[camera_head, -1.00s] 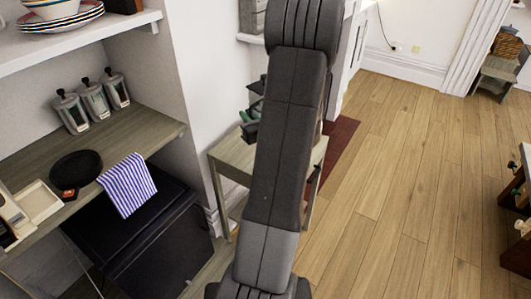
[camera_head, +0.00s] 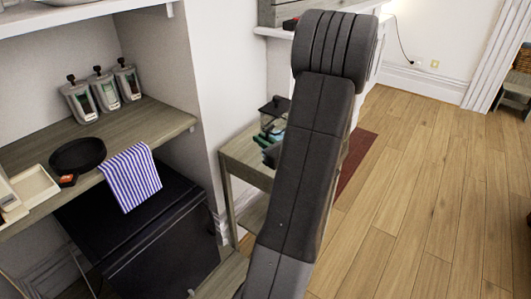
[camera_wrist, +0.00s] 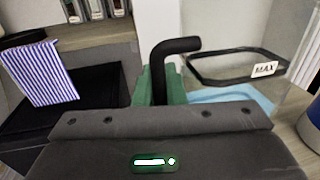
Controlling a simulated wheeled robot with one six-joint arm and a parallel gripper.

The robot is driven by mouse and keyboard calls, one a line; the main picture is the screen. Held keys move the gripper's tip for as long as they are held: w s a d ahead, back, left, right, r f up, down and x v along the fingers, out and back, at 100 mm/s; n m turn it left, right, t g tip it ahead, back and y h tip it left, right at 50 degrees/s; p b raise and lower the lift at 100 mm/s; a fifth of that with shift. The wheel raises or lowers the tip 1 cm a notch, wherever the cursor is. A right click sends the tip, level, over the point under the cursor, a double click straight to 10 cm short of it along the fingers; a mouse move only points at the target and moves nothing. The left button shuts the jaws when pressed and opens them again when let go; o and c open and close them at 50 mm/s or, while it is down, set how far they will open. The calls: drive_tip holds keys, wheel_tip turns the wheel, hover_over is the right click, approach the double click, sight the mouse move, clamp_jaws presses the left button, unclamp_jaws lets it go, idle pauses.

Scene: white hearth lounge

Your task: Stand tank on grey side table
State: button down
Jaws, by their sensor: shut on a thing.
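The tank (camera_wrist: 240,72) is a clear box with a black rim, a "MAX" label and light blue at its base. It also shows in the head view (camera_head: 274,112), partly behind my arm. My gripper (camera_wrist: 160,85) has green fingertips, shut on the tank's black bent handle (camera_wrist: 172,47). The tank looks upright. The grey side table (camera_head: 238,154) is a small wooden table against the white wall, partly hidden by my arm. The tank appears over its top; I cannot tell whether they touch.
A wooden counter at left holds several canisters (camera_head: 103,90), a black round tray (camera_head: 77,155) and a striped cloth (camera_head: 130,178). A black cabinet (camera_head: 150,240) stands below. A blue and white object (camera_wrist: 311,125) is at the wrist view's right edge. Wooden floor (camera_head: 430,190) is open at right.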

drive_tip(key=shift+f+b, duration=0.4)
drive_tip(key=shift+f, duration=1.55)
drive_tip(key=shift+f, duration=0.2)
drive_tip(key=c, duration=1.5)
unclamp_jaws()
drive_tip(key=v, duration=1.2)
drive_tip(key=shift+r, duration=0.2)
